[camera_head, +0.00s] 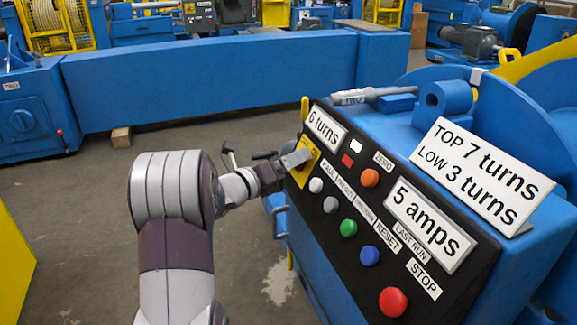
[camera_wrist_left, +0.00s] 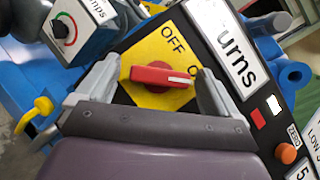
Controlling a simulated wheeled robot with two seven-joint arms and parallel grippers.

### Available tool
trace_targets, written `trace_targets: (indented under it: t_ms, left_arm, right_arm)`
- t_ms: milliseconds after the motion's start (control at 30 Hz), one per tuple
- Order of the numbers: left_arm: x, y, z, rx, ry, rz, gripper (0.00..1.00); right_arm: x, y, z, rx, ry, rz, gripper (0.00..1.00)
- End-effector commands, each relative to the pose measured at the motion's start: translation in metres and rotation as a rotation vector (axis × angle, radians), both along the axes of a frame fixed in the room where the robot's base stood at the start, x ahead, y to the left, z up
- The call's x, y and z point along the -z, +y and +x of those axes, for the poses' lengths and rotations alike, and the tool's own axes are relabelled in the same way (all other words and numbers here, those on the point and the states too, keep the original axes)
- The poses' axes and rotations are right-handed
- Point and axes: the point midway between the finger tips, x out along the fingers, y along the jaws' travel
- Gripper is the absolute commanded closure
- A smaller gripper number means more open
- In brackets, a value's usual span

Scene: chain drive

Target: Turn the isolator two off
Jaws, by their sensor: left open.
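The isolator is a red rotary knob (camera_wrist_left: 163,75) on a yellow plate (camera_wrist_left: 160,47), seen in the left wrist view. Its white-marked end points right, towards a label that starts with "O" and is partly hidden by a finger; "OFF" shows above. My left gripper (camera_wrist_left: 155,68) is open, one finger on each side of the knob, with gaps to it. In the head view the left gripper (camera_head: 290,165) is at the yellow plate (camera_head: 303,174) on the panel's upper left, and it hides the knob. My right gripper is not in view.
The black panel (camera_head: 365,200) carries several buttons, including a red one (camera_head: 393,301), and signs reading "6 turns" and "5 amps". A grey bar labelled TWO (camera_head: 365,96) lies behind the panel.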

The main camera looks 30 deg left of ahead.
Motion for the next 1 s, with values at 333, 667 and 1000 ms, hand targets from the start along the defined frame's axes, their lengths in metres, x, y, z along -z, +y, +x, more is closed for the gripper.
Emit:
trace_targets:
  t_ms: [333, 667, 1000]
  left_arm:
    - [-0.001, -0.001, 0.004, -0.001, -0.001, 0.000, 0.18]
    - [-0.001, -0.001, 0.004, -0.003, 0.002, -0.004, 0.61]
    - [-0.005, -0.002, 0.004, -0.063, 0.079, -0.093, 0.61]
  right_arm:
    - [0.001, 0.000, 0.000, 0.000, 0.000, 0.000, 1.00]
    - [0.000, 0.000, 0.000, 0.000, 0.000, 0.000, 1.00]
    - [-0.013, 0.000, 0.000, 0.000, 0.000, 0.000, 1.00]
